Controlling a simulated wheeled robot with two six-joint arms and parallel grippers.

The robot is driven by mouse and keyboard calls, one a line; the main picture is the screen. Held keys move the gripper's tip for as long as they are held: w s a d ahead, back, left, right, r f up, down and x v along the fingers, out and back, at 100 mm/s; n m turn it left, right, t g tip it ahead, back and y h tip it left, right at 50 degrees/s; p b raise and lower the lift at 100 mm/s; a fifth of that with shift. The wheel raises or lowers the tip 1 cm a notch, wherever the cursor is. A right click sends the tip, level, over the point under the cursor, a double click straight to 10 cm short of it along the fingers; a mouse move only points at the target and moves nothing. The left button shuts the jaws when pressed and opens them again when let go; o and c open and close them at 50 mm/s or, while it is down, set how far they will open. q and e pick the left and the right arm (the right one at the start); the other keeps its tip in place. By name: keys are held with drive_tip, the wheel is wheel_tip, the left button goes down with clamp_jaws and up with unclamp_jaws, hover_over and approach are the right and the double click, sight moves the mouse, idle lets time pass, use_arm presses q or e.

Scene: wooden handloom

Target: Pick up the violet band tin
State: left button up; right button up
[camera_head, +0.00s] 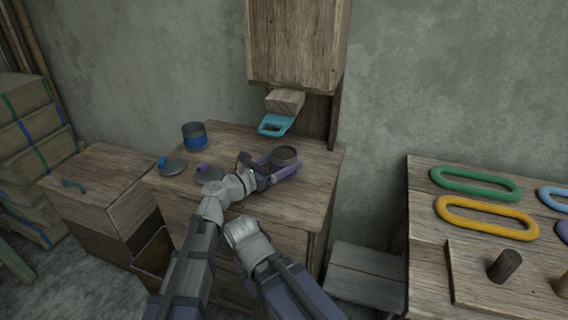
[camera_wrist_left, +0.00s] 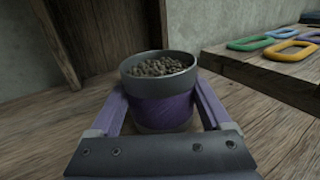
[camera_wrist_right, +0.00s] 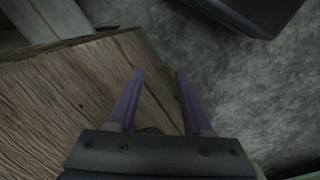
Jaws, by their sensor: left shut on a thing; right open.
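The violet band tin (camera_head: 285,154) is a small dark grey tin with a violet band, at the right side of the wooden cabinet top. In the left wrist view the tin (camera_wrist_left: 160,106) is upright, lidless and filled with small brown pellets. My left gripper (camera_head: 280,166) is shut on it, one finger on each side of the band. I cannot tell whether its base touches the wood. In the right wrist view my right gripper (camera_wrist_right: 154,75) is open and empty, over a wooden edge and the grey floor.
A blue band tin (camera_head: 194,136) stands at the back left of the cabinet top (camera_head: 232,139). Two lids lie in front of it, one with a blue knob (camera_head: 173,166), one with a violet knob (camera_head: 209,174).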

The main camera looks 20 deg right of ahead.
sight(278, 154)
use_arm(q)
drive_tip(key=shift+r+p, duration=0.75)
drive_tip(key=shift+r, duration=0.05)
wheel_tip(278, 154, up, 3)
drive_tip(key=p, duration=0.2)
drive_tip(key=shift+f+p, duration=0.1)
drive_tip(key=shift+p, duration=0.3)
drive_tip(key=shift+s+a+f+b, duration=0.2)
drive_tip(key=shift+s+a+f, duration=0.1)
drive_tip(key=shift+a, duration=0.2)
drive_tip(key=shift+s+a+f+b, duration=0.15)
drive_tip(key=shift+s+a+b, duration=0.1)
drive_tip(key=shift+a, duration=0.2)
drive_tip(key=v, duration=1.5)
drive_tip(key=shift+s+a, duration=0.15)
drive_tip(key=shift+a, duration=0.25)
drive_tip(key=shift+d, duration=0.1)
